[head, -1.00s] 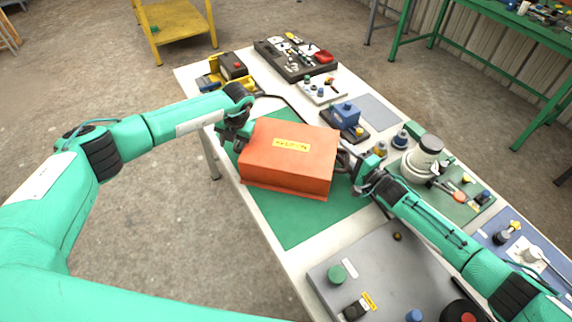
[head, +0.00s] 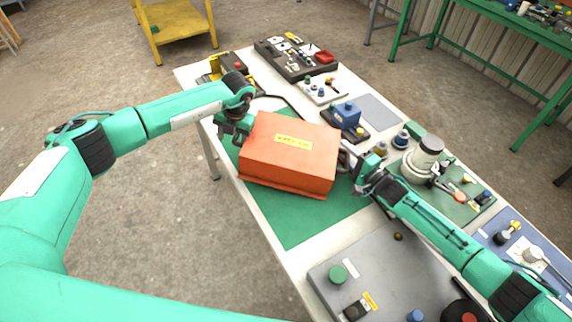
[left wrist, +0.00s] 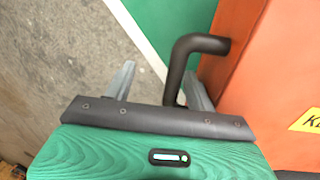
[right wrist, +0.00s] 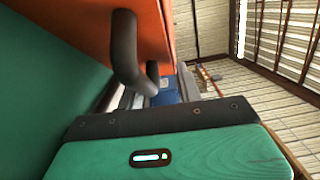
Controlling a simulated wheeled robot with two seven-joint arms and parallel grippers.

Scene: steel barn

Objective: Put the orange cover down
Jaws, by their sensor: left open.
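The orange cover (head: 290,160) is a box with a yellow label and a dark bar handle at each side. It appears to sit flat on the green mat (head: 300,228). My left gripper (head: 233,135) is at the cover's left side. In the left wrist view its fingers (left wrist: 158,88) are spread wide, and the left handle (left wrist: 190,62) shows near the right finger. My right gripper (head: 360,178) is at the cover's right side. The cover's underside is hidden.
A blue device (head: 346,115) and a white cylindrical device (head: 424,158) stand right of the cover. A grey panel (head: 375,265) with knobs lies in front. A black tray (head: 290,65) is at the back. The mat's front part is clear.

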